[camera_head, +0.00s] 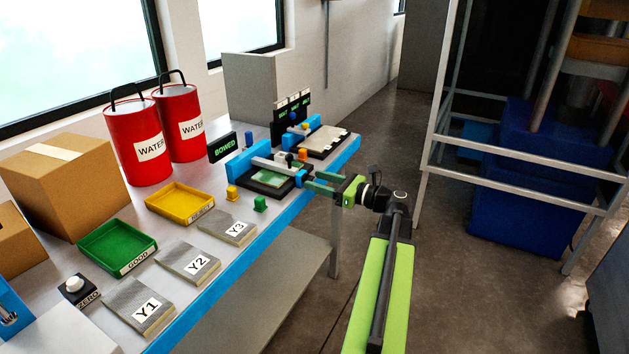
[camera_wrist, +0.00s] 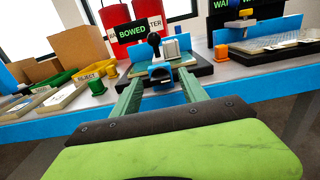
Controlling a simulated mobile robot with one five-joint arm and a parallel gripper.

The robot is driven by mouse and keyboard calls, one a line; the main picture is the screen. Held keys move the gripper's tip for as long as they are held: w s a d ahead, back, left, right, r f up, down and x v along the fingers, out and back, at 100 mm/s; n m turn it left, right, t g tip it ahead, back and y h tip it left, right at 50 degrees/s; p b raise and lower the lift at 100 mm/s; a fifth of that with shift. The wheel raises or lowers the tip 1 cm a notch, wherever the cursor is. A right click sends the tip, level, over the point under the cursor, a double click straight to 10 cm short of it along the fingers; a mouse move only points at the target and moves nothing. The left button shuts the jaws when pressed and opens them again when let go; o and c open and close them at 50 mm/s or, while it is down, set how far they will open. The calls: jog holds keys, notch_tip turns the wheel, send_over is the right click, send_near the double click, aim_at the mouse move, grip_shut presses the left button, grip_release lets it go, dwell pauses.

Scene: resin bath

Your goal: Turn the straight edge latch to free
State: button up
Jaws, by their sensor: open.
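A measuring fixture (camera_head: 262,188) with a black base, a pale green plate and a blue upright stands near the bench's front edge. A grey straight edge (camera_head: 275,167) runs across it from the blue upright. A small black-knobbed lever (camera_head: 289,158), which looks like the latch, stands at its near end; in the wrist view the black knob (camera_wrist: 154,40) rises above a blue block (camera_wrist: 160,72). I cannot tell the latch's setting. My gripper (camera_head: 310,181) is open and empty at the bench edge, its green fingers pointing at the fixture; the wrist view shows the block ahead between the fingers (camera_wrist: 160,88).
A "BOWED" sign (camera_head: 223,147) stands behind the fixture. A second similar fixture (camera_head: 325,142) is farther back. Yellow (camera_head: 232,193) and green (camera_head: 260,203) blocks stand before the fixture. Trays, labelled plates and red water drums (camera_head: 137,140) fill the left.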

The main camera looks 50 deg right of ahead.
jog(key=shift+w+a, duration=0.2)
jog(key=shift+w, duration=0.5)
grip_shut()
jog(key=n, duration=0.8)
jog(key=shift+a+n, duration=0.1)
jog(key=shift+n, duration=0.2)
jog(key=shift+f, duration=0.1)
dwell(0.4)
